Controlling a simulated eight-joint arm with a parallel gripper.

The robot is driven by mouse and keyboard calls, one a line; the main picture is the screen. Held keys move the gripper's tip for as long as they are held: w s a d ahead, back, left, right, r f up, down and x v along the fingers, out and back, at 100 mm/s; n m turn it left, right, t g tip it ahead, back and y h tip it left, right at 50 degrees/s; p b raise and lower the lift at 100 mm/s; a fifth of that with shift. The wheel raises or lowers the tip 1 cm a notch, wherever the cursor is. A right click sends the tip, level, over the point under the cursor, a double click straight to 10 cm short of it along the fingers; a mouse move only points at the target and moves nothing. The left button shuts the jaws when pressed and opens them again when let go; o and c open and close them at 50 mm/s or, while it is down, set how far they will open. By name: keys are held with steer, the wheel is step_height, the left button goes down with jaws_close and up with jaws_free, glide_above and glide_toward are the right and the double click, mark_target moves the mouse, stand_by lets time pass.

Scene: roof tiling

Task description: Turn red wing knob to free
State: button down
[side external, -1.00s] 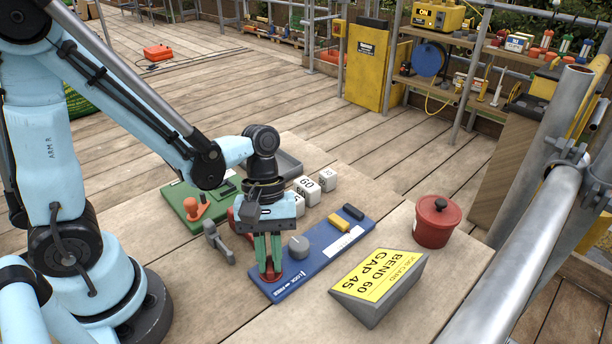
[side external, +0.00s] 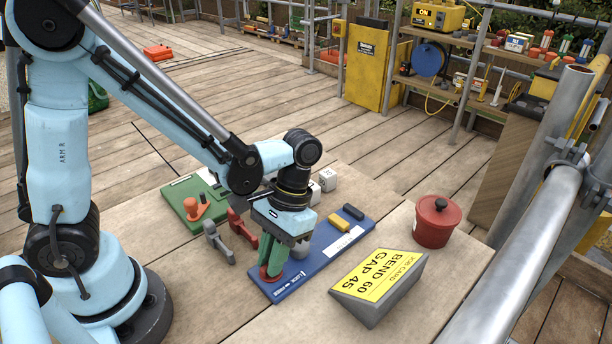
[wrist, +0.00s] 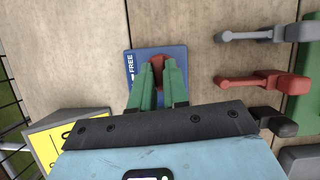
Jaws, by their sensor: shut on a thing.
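The red wing knob (side external: 265,274) sits at the near-left end of the blue panel (side external: 312,263). It also shows in the wrist view (wrist: 158,58), between my fingertips, beside a white "FREE" marking on the blue plate (wrist: 178,50). My gripper (side external: 271,270) has its green fingers shut on the knob, and they lean over it from the upper right. The fingers hide part of the knob, so its exact angle is hard to tell. A grey round knob (side external: 300,251) on the panel is partly behind my gripper.
A grey handled piece (side external: 218,243) and a red one (side external: 241,229) stand left of my gripper. The green board (side external: 187,224) lies behind them. The job card stand (side external: 380,288) and red pot (side external: 437,222) are to the right. Bare boards lie in front.

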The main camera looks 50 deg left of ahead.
steer(key=shift+m, duration=0.6)
steer(key=c, duration=1.1)
jaws_free()
steer(key=shift+d+v, duration=0.15)
steer(key=shift+v, duration=2.85)
steer(key=shift+d+v, duration=0.15)
steer(key=shift+v, duration=2.9)
steer(key=shift+a, duration=0.1)
steer(key=a+t, duration=0.3)
steer(key=t, duration=0.1)
steer(key=a+t, duration=0.3)
steer(key=t, duration=0.1)
steer(key=a+t, duration=0.3)
steer(key=shift+w+r+t, duration=0.1)
steer(key=shift+r+t, duration=0.05)
steer(key=shift+t, duration=0.25)
